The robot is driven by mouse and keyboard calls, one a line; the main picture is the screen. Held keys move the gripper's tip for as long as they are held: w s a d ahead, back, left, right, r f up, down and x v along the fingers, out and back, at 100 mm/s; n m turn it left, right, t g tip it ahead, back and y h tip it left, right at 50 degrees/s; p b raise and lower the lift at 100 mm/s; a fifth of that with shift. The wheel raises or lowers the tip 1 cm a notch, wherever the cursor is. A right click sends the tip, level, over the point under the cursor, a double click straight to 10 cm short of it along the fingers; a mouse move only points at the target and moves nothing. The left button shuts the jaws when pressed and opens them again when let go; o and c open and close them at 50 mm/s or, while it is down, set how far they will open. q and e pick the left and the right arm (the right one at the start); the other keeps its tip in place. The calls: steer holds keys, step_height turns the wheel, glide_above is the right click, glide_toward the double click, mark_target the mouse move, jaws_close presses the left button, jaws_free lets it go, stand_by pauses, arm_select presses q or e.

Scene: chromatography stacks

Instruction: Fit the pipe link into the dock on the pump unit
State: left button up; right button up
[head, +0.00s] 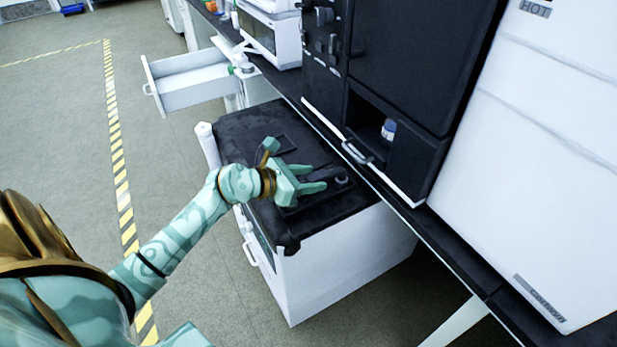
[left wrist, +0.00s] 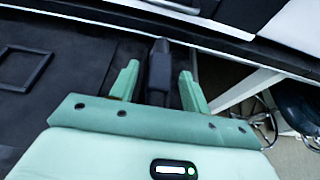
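The pump unit (head: 340,262) is a white cabinet with a black top, standing beside the bench. My left gripper (head: 316,178) is over this top, its two pale green fingers apart. In the left wrist view, a dark upright piece (left wrist: 159,72) stands between the fingers (left wrist: 160,85), with a gap on each side. It may be the pipe link; I cannot tell for certain. In the head view, a small dark round part (head: 342,181) shows just beyond the fingertips. The dock is not clearly distinguishable among the dark parts. My right gripper is in neither view.
A black-topped bench (head: 440,249) runs along the right, carrying a black instrument (head: 420,60) and a white cabinet (head: 530,170). A small bottle (head: 388,129) sits in the instrument's recess. An open white drawer (head: 190,85) juts out behind the pump unit. The floor at left is clear.

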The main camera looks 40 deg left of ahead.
arm_select(q)
steer(key=shift+r, duration=0.15)
steer(key=p+v, duration=0.4)
steer(key=v, duration=0.8)
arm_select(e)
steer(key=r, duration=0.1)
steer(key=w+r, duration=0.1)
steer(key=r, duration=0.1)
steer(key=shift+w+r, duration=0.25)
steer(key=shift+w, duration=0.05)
